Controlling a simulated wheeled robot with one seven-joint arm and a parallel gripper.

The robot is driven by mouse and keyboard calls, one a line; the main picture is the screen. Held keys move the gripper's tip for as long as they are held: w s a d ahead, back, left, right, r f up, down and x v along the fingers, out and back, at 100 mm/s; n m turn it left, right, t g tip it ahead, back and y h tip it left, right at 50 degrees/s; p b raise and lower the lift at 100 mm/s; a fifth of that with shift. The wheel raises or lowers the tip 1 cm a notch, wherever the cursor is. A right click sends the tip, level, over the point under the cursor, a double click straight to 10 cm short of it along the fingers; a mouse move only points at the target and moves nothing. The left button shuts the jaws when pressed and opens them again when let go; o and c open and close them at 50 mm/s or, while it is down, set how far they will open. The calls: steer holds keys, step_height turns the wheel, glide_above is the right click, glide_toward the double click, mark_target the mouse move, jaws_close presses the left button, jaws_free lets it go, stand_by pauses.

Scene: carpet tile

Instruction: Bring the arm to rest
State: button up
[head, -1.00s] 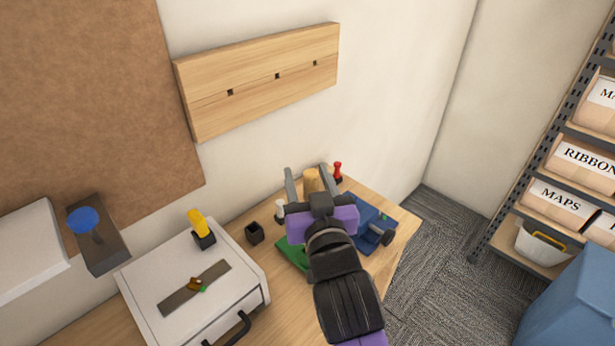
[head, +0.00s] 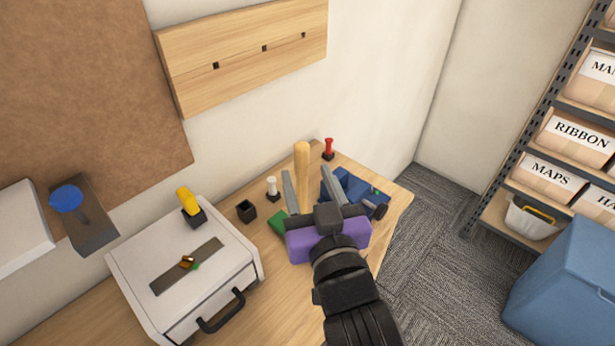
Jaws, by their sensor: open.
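My gripper (head: 306,178) is open, its two grey fingers spread over the wooden table (head: 282,328). A tan wooden peg or handle (head: 302,160) stands upright just beyond and between the fingers in the picture. I cannot tell whether it lies between them in depth, but no finger appears closed on it. The purple gripper body hides part of a green item (head: 278,222) and part of a blue vise-like item (head: 350,187) to its right.
A white drawer box (head: 172,243) with a yellow-topped item (head: 188,203) stands at left. A small black cup (head: 246,211), a white-topped piece (head: 272,187) and a red-topped piece (head: 328,148) stand nearby. A slotted board (head: 245,60) hangs on the wall. Shelves and a blue bin (head: 565,285) are at right.

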steer(key=shift+a+r, duration=0.1)
steer(key=shift+r, duration=0.25)
steer(key=s+d+f+m+h, duration=0.1)
steer(key=s+d+f+h, duration=0.1)
steer(key=s+d+f, duration=0.3)
steer(key=s+d+f+m+g+h, duration=0.1)
steer(key=s+d+f, duration=0.4)
steer(key=s+d, duration=0.5)
steer(key=s+d+f+m+g+h, duration=0.1)
steer(key=s+d+f, duration=0.4)
steer(key=s, duration=1.5)
steer(key=d+h, duration=0.1)
steer(key=d, duration=0.2)
steer(key=shift+s+d+m+h, duration=0.3)
steer(key=shift+m+h, duration=0.1)
